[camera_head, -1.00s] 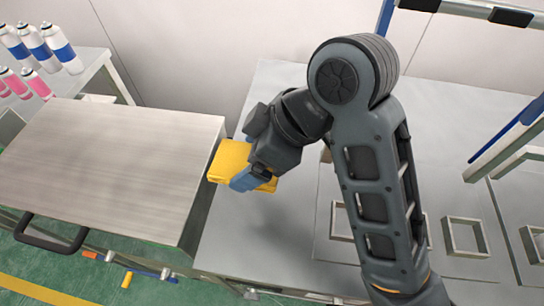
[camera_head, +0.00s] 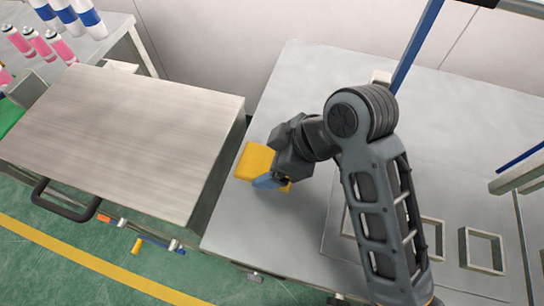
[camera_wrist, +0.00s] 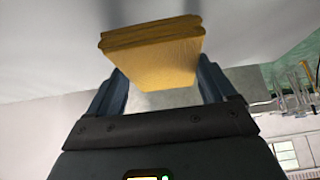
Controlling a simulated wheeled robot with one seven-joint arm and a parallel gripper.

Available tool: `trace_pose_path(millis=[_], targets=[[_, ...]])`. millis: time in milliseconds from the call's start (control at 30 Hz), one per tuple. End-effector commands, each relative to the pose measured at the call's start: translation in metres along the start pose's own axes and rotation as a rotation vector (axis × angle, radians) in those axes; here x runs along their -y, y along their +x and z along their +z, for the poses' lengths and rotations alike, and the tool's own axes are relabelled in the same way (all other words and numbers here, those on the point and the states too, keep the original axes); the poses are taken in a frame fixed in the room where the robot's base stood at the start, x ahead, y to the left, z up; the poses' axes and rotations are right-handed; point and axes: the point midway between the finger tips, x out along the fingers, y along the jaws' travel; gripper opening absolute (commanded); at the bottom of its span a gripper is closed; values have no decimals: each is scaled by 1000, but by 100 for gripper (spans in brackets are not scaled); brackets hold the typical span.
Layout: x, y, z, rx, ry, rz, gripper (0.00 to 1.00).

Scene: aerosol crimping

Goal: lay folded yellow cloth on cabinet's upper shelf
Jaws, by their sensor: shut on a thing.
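The folded yellow cloth (camera_head: 257,160) is a flat, layered block, held level above the grey table near its left edge. My gripper (camera_head: 273,180) is shut on it, with one blue finger showing along the near side. In the wrist view the cloth (camera_wrist: 155,55) sits between the two blue fingers of my gripper (camera_wrist: 160,88), its folded layers facing away. A steel-topped cabinet (camera_head: 125,130) with a dark handle stands to the left of the cloth. Its inside and its upper shelf are hidden from the head camera.
The grey table (camera_head: 290,90) is clear behind the cloth. Square frames (camera_head: 483,250) lie on the table to the right. A blue post (camera_head: 418,45) rises at the back. Blue-and-white cans (camera_head: 90,18) and pink cans (camera_head: 62,47) stand at the upper left.

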Motion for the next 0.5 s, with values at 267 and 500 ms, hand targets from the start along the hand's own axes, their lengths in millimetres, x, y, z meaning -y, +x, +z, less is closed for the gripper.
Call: trace_pose_path(millis=[267,500], targets=[[0,2,1,0,-1,0,55],[0,4,2,0,0,0,97]])
